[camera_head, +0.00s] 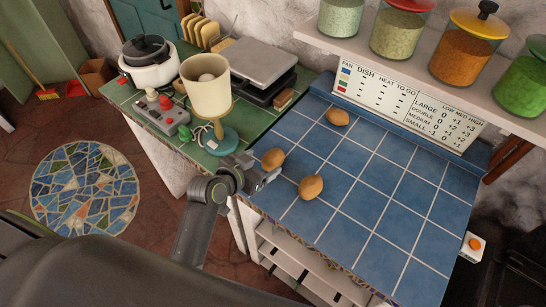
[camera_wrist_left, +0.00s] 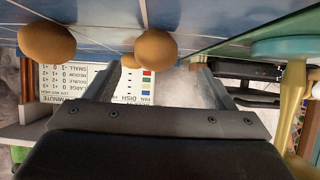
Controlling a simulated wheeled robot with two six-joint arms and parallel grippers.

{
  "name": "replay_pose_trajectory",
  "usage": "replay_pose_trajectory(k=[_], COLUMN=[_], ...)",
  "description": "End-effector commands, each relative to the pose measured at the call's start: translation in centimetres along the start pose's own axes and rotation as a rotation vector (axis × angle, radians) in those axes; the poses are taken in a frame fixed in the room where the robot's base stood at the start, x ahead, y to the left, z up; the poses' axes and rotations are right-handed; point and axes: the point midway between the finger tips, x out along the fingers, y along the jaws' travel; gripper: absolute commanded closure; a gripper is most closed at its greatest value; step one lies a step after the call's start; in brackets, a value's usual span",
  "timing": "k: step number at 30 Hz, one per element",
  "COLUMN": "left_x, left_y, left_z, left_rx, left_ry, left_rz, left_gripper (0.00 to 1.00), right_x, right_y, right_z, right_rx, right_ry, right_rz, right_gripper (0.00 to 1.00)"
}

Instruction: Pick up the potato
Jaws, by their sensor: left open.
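Three brown, rounded potatoes lie on the blue tiled counter (camera_head: 365,208). One potato (camera_head: 273,159) is at the left edge, another potato (camera_head: 311,187) is nearer the front, and a third potato (camera_head: 337,117) is farther back. My left gripper (camera_head: 268,177) is open and empty, low at the counter's left front edge, close to the left-edge potato. In the left wrist view, which looks upside down, a potato (camera_wrist_left: 155,47) shows beyond the open fingers, roughly between them. Another potato (camera_wrist_left: 46,43) is off to the left. A third potato is partly hidden behind the middle one. My right gripper is not in view.
A lamp (camera_head: 207,95) with a blue base, a control box (camera_head: 162,115), a white cooker (camera_head: 150,64) and a scale (camera_head: 257,65) stand on the green counter at left. Jars line a shelf above. The blue counter's right side is clear.

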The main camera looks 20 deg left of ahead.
Motion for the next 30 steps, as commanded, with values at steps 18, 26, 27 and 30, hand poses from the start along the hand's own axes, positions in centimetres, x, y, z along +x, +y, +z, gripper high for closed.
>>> replay_pose_trajectory(k=[18,26,27,30], left_x=[5.0,6.0,6.0,6.0], left_y=[0.6,0.6,0.6,0.6], left_z=[0.1,0.2,0.2,0.2], left_rx=[0.0,0.0,-0.001,-0.001], left_ry=[-0.001,0.0,0.0,0.0], left_rz=[0.001,0.0,0.0,0.0], left_gripper=[0.23,0.23,0.23,0.23], right_x=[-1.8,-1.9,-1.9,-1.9], right_y=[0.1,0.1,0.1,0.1], right_z=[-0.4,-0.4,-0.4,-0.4], right_rx=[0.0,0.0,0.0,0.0], right_ry=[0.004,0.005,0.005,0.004], right_rz=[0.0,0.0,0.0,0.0], right_gripper=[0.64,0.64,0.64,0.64])
